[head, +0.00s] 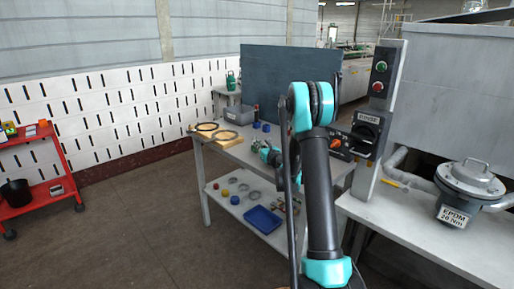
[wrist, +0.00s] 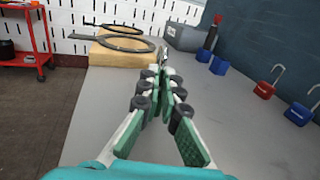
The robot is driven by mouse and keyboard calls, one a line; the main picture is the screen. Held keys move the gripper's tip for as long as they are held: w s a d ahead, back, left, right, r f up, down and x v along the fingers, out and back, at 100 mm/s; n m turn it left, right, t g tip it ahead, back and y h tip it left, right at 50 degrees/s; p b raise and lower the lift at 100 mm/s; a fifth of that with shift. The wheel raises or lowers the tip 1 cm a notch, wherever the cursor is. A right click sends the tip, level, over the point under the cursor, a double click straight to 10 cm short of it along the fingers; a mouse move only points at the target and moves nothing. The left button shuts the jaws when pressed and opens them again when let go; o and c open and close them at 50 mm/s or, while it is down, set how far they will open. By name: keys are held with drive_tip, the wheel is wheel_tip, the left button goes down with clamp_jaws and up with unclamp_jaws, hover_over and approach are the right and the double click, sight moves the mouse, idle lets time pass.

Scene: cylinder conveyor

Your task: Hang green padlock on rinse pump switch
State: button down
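My gripper (wrist: 163,72) points along the grey table top in the wrist view, its two green-padded fingers converging to a narrow gap. A small shiny metal piece, possibly a padlock shackle, shows at the fingertips; the fingers hide what lies between them. I cannot make out a green padlock body for certain. In the head view my gripper (head: 266,153) is low over the table, partly behind my arm. The rinse pump switch appears to be the black rotary switch (head: 366,134) under a small label on the grey post, right of my arm.
A red padlock (wrist: 264,91) and a blue padlock (wrist: 298,114) stand with open shackles at right. Wooden blocks with rings (wrist: 122,50) and a grey bin (wrist: 185,38) are farther back. An orange-knobbed switch (head: 336,144) sits beside the post. A pump (head: 468,183) stands on the right bench.

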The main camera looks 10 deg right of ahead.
wheel_tip(320, 180, up, 20)
drive_tip(key=shift+f, duration=0.25)
idle(0.5)
